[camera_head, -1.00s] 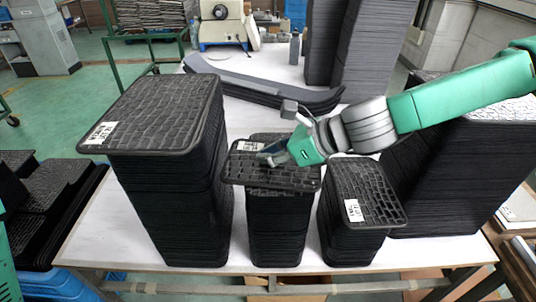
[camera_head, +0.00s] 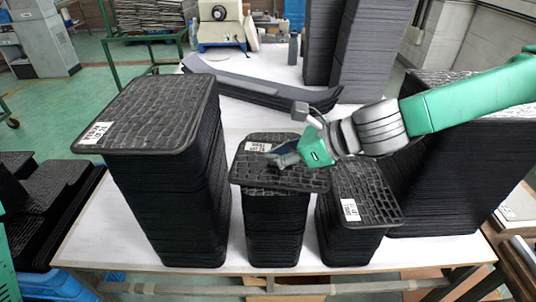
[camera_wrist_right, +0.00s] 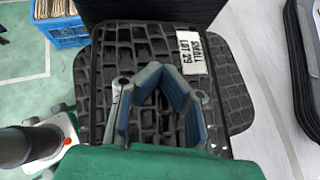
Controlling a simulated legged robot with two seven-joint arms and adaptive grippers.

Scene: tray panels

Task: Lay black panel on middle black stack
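The black panel (camera_head: 310,178) has a cobbled face and a white label, which reads SMALL LOT 29 in the right wrist view (camera_wrist_right: 140,45). It lies over the middle black stack (camera_head: 275,230) and overhangs its front and sides. In the wrist view a similar panel of the stack (camera_wrist_right: 237,90) shows beneath it, offset to the right. My right gripper (camera_head: 278,160) reaches in from the right over the panel. Its blue-lined fingers (camera_wrist_right: 160,75) close in at the panel, though the exact contact is unclear. My left gripper is out of view.
A taller, wider black stack (camera_head: 165,200) stands close on the left. A lower black stack (camera_head: 350,240) stands close on the right, under my right arm. Curved dark strips (camera_head: 260,88) lie behind. Bare white table (camera_head: 110,225) shows at the front left.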

